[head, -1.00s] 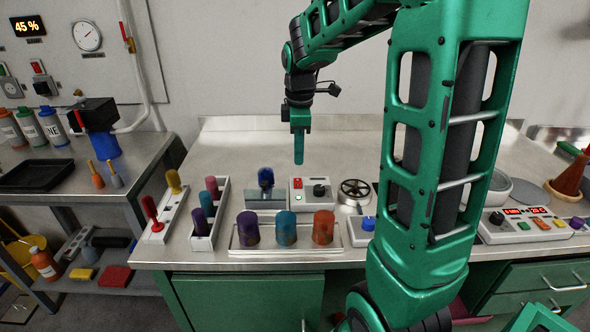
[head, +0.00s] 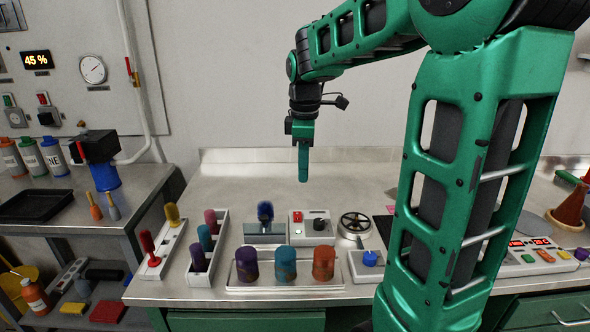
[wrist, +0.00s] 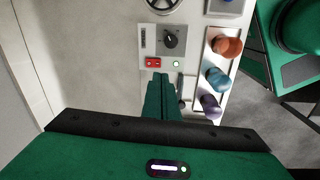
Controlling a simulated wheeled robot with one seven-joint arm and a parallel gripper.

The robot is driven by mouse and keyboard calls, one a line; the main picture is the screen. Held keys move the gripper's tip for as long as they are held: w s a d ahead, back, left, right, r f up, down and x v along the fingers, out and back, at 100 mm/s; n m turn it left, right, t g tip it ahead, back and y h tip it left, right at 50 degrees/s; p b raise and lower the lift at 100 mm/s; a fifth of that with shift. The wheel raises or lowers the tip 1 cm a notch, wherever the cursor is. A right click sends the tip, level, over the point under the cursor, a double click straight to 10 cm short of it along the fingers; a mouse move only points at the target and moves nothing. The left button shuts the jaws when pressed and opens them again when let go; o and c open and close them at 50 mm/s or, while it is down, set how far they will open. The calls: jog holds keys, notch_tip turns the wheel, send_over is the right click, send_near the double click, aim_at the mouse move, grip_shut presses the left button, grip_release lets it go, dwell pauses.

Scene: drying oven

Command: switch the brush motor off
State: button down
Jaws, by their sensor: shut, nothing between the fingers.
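A pale control box (head: 306,232) stands on the steel bench, with a red switch (head: 297,217) and a black knob (head: 319,224). A dark blue brush (head: 265,211) stands on a metal base just left of the box. My gripper (head: 303,180) is shut and empty, pointing down above and behind the box in the head view. In the wrist view its fingertips (wrist: 159,78) lie just below the red switch and partly hide what is there.
A tray with purple, blue and orange capped jars (head: 284,266) sits in front of the box. A handwheel (head: 355,224) and a blue-knobbed box (head: 370,258) are to its right. Racks with coloured handles (head: 206,240) stand left. The bench behind is clear.

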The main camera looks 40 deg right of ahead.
jog(key=s+f+m, duration=0.4)
jog(key=s+m, duration=0.4)
jog(key=s, duration=0.4)
jog(key=s+a+f+m, duration=0.1)
jog(key=s+f+m, duration=0.3)
jog(key=s+m, duration=0.4)
jog(key=s, duration=0.5)
jog(key=shift+f+m+g+y, duration=0.3)
jog(key=shift+y, duration=0.1)
jog(key=shift+a, duration=0.1)
